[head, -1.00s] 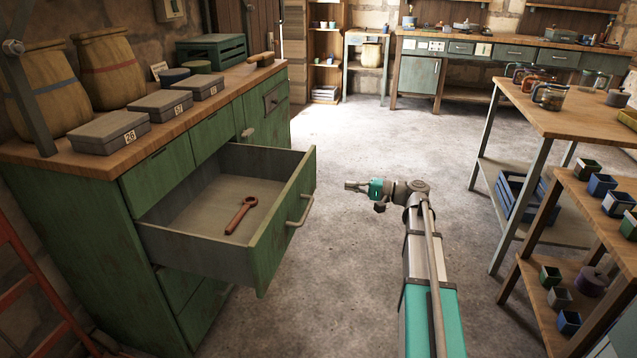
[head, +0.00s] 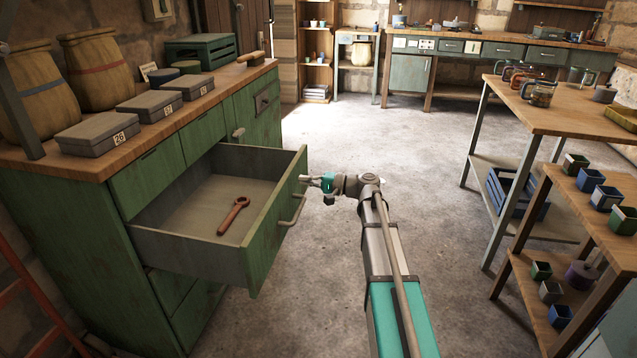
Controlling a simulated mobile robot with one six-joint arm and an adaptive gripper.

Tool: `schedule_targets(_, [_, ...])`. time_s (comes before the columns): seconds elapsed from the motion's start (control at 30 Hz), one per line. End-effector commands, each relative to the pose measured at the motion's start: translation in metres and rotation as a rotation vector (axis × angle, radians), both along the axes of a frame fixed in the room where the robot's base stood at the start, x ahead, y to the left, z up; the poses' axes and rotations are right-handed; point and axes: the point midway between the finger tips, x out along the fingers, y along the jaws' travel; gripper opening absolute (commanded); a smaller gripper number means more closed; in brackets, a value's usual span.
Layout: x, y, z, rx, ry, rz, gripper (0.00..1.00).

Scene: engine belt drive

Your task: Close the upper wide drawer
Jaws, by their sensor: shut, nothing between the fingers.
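The upper wide drawer (head: 262,228) of the green cabinet (head: 78,222) stands pulled far out. A rust-red wrench (head: 233,216) lies inside on its grey floor. A pale bar handle (head: 292,212) is on the drawer's front. My gripper (head: 305,180) is shut and empty. It is at the right of the drawer front, near its far end and a little above the handle. I cannot tell whether the fingertips touch the front.
Grey boxes (head: 100,132) and sacks stand on the cabinet top. A wooden table (head: 560,105) with glass jugs and a lower shelf with small pots (head: 590,181) stand at the right. The concrete floor (head: 400,150) between is clear.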

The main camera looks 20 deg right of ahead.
Motion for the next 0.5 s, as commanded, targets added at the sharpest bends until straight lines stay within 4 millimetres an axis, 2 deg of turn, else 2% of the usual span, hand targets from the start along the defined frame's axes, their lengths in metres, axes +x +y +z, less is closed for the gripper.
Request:
schedule_targets(0.2, [0.010, 0.018, 0.000, 0.000, 0.000, 0.000, 0.00])
schedule_targets(0.5, [0.013, 0.023, 0.000, 0.000, 0.000, 0.000, 0.00])
